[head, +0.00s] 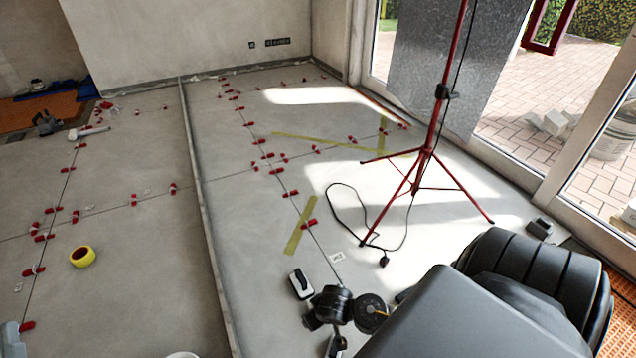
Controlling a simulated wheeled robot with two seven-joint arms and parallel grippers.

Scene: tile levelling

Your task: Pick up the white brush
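A small white and black block (301,283) lies on the grey tiled floor, left of the dark tool at bottom centre. It may be the white brush, but I cannot tell for sure. A longer white object (88,132) lies on the floor at the far left, and its kind is also unclear. A large dark arm part of mine fills the bottom right and hides the floor behind it.
A red tripod (428,150) with a loose black cable (352,205) stands at right centre. Red levelling clips and a yellow tape roll (82,257) are on the floor. Glass doors line the right.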

